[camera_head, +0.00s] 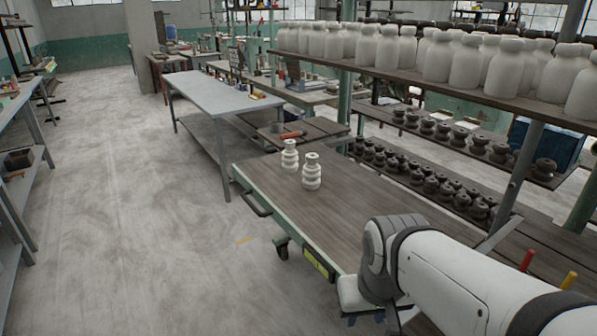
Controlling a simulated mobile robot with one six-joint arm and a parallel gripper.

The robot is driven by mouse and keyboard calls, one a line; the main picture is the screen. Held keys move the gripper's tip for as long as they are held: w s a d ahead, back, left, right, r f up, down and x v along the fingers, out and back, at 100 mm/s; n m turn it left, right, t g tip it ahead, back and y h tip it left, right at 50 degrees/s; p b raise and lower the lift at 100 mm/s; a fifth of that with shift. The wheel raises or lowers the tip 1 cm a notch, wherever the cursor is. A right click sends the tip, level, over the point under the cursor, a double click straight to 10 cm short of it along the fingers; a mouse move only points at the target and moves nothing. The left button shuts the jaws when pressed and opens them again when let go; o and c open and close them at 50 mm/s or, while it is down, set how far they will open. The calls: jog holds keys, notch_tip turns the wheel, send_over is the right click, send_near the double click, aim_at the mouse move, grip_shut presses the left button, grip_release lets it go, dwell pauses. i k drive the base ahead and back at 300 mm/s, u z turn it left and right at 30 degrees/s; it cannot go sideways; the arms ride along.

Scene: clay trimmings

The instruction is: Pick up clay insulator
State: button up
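Two pale, ribbed clay insulators stand upright and apart on the wooden top of a green cart (345,215). One insulator (290,157) is farther back and to the left, and the other (312,173) is nearer and to the right. My arm enters from the lower right, and the end of it with my gripper (365,318) is low at the bottom edge of the picture, well nearer than both insulators. Its fingers are mostly hidden or cut off, so I cannot tell whether they are open.
A rack on the right holds white bottle-shaped pieces (467,62) on its upper shelf and rows of dark insulators (430,185) below. A grey table (215,95) stands behind the cart. The cart top around the insulators is clear. Open floor (120,200) lies to the left.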

aim_at(312, 174)
jog(key=u, duration=1.7)
jog(key=i, duration=1.95)
jog(key=z, duration=2.7)
jog(key=i, duration=1)
jog(key=u, duration=0.1)
